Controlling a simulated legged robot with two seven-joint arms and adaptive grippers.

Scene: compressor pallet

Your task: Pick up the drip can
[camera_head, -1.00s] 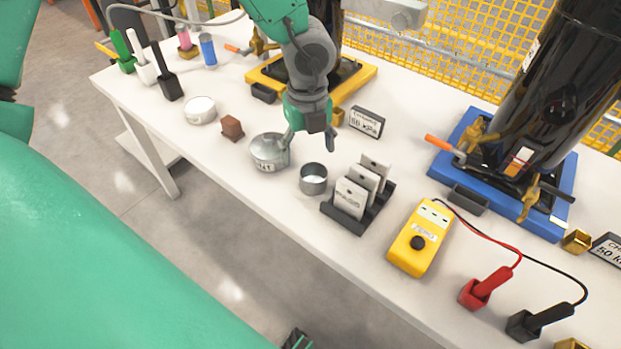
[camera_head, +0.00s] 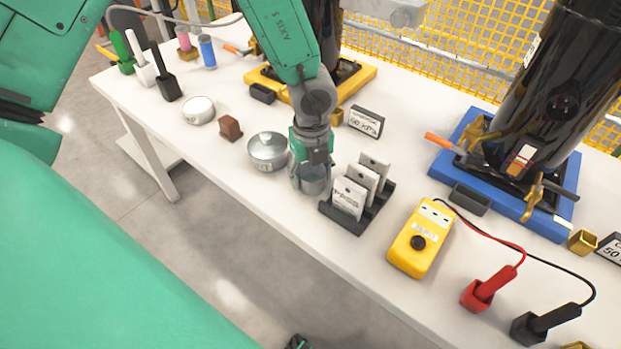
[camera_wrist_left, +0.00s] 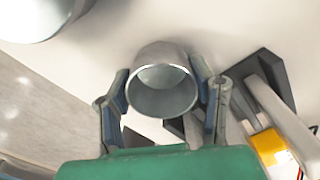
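The drip can, an open-topped grey metal cup (camera_head: 312,182), stands upright on the white table. In the left wrist view the can (camera_wrist_left: 163,82) shows its round mouth and its bare inside. My left gripper (camera_head: 311,178) is down over the can, with one finger on each side of it. In the left wrist view the fingers (camera_wrist_left: 162,88) are spread about as wide as the can, close to its wall; I see no clear grip, and contact is hard to tell. My right gripper is not seen.
A yellow meter (camera_head: 420,238) lies further right. The table's front edge (camera_head: 262,203) is near.

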